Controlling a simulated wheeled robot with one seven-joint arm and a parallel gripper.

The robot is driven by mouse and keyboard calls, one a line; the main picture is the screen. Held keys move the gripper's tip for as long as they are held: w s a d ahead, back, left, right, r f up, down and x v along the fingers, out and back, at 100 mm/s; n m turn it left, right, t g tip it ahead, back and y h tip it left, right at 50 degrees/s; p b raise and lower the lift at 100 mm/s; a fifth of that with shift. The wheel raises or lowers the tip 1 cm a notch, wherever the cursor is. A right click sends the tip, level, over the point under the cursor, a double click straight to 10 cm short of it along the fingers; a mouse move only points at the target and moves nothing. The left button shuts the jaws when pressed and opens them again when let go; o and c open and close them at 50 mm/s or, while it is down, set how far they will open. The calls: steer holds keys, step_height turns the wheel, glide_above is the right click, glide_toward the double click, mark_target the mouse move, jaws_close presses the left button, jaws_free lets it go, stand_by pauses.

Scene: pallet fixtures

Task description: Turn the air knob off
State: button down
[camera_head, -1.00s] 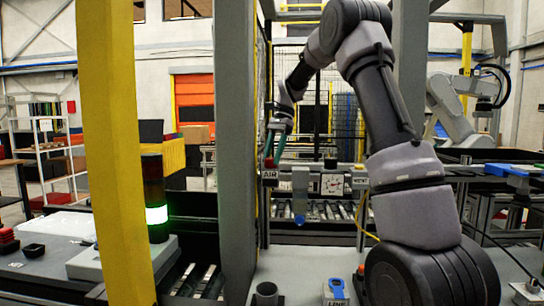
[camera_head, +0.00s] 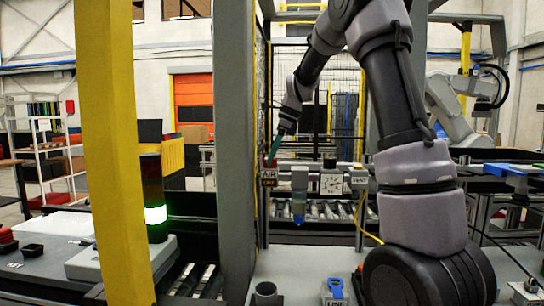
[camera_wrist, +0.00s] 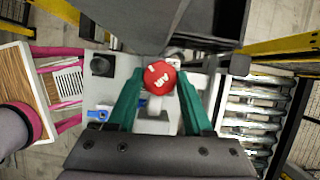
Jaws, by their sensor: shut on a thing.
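The lettering on the knob is tilted. My gripper is shut on the knob, with one finger on each side. In the head view my gripper (camera_head: 272,156) points down onto the knob, which is mostly hidden there. The "AIR" label (camera_head: 269,174) sits just below it, at the left end of the air unit.
A pressure gauge (camera_head: 332,184) and a blue-bottomed filter bowl (camera_head: 299,208) stand right of the knob. A grey post (camera_head: 235,150) rises close on the left. A roller conveyor (camera_wrist: 258,110) lies at the right in the wrist view.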

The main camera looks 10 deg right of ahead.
steer(key=shift+m, duration=0.4)
steer(key=shift+c, duration=1.5)
jaws_free()
steer(key=v, duration=1)
steer(key=shift+s+r, duration=0.2)
steer(key=shift+r, duration=0.2)
steer(key=shift+d, duration=0.1)
